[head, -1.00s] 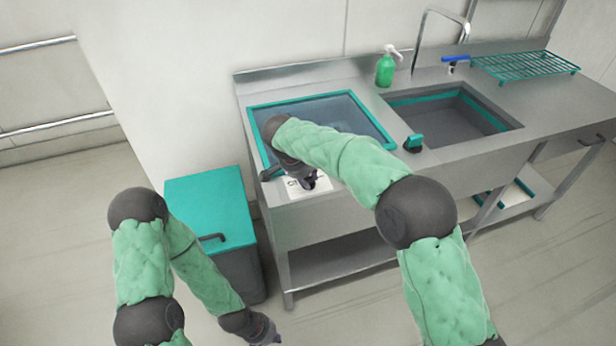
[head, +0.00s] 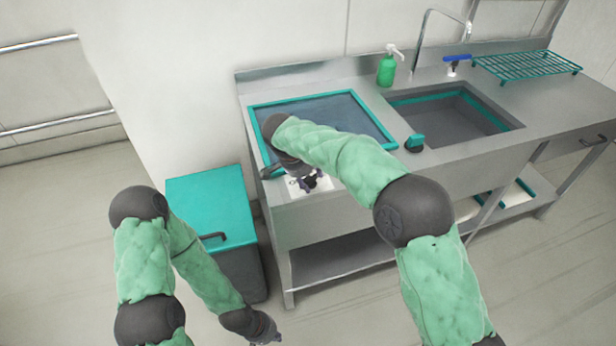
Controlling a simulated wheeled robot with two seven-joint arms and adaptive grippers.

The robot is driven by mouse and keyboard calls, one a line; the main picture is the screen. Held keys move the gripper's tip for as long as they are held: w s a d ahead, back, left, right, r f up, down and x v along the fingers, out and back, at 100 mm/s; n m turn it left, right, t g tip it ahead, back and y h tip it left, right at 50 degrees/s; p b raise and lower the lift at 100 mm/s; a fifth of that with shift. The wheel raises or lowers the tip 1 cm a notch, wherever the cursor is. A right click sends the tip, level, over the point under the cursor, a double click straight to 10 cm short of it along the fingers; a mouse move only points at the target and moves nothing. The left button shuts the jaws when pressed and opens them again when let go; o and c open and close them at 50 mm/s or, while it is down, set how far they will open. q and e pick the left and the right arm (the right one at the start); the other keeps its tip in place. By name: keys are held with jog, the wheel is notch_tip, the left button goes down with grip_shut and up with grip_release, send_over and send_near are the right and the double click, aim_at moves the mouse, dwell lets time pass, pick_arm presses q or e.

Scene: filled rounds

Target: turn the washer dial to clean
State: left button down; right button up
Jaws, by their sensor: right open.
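A white label plate (head: 322,184) lies on the counter's front left edge, just before the teal-framed dark panel (head: 345,112). My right gripper (head: 311,185) is over this plate, pointing down, with its fingers apart. The dial itself cannot be made out; the gripper and its arm cover most of that spot. Whether the fingers touch anything there is not clear. My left gripper (head: 272,338) hangs low at the bottom of the head view, away from the counter, and its fingers are too small and blurred to read.
A teal-lidded bin (head: 207,205) stands left of the counter. A sink (head: 455,118), a green soap bottle (head: 387,68), a small teal block on a dark base (head: 415,143) and a wire rack (head: 527,67) are to the right. The floor in front is clear.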

jog(key=v, duration=1.2)
jog(key=shift+d, duration=0.1)
